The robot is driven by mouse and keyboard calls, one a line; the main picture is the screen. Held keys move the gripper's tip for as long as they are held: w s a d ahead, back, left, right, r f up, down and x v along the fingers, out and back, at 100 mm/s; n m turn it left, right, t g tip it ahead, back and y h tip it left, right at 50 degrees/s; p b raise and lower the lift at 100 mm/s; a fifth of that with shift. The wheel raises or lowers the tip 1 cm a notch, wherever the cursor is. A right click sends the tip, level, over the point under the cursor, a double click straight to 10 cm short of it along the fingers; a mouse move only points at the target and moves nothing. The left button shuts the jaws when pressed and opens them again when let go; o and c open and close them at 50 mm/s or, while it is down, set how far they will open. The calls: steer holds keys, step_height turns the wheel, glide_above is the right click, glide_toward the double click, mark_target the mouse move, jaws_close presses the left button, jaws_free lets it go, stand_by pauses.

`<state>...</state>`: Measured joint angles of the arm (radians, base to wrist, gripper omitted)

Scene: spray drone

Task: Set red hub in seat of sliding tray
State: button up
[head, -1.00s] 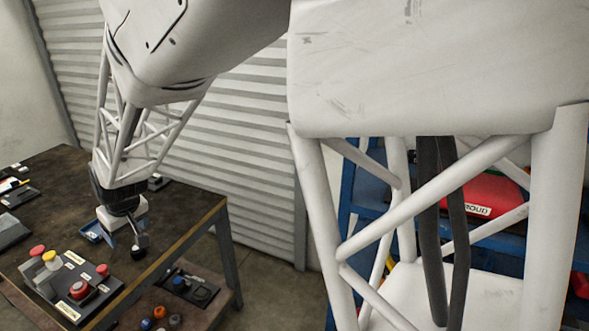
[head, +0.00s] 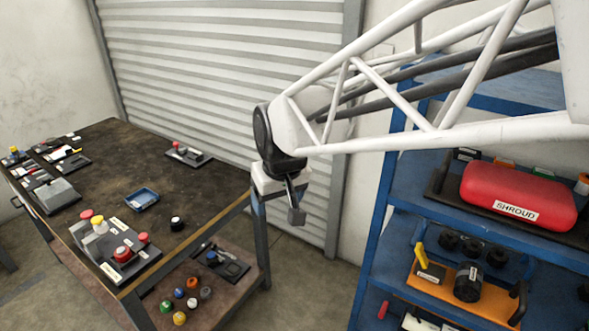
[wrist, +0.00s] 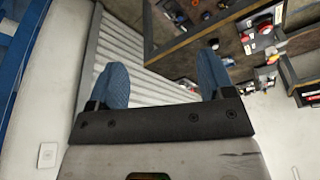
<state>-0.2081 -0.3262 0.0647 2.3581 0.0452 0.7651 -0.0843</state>
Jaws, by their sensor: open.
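My gripper (head: 293,200) hangs in the air beyond the workbench's right edge. In the wrist view its two blue fingers (wrist: 162,64) stand wide apart with nothing between them. On the bench's lower shelf lie several small round parts, among them an orange-red one (head: 192,284); I cannot tell whether it is the red hub. A dark tray (head: 228,268) with a blue round part lies behind them; I cannot tell whether it is the sliding tray, and no seat is clear. My gripper is apart from all of these.
The blue rack (head: 375,245) at right holds a red shroud (head: 515,195). Open floor lies between bench and rack.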

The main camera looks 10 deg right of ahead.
steer(key=s+d+m, duration=0.1)
steer(key=s+d, duration=0.4)
steer(key=s, duration=0.3)
steer(key=s+d+m+h, duration=0.1)
steer(key=s+d+m, duration=0.1)
steer(key=s+d, duration=0.3)
steer(key=shift+s+d+f, duration=0.15)
steer(key=shift+s+d, duration=0.1)
steer(key=shift+s, duration=1.2)
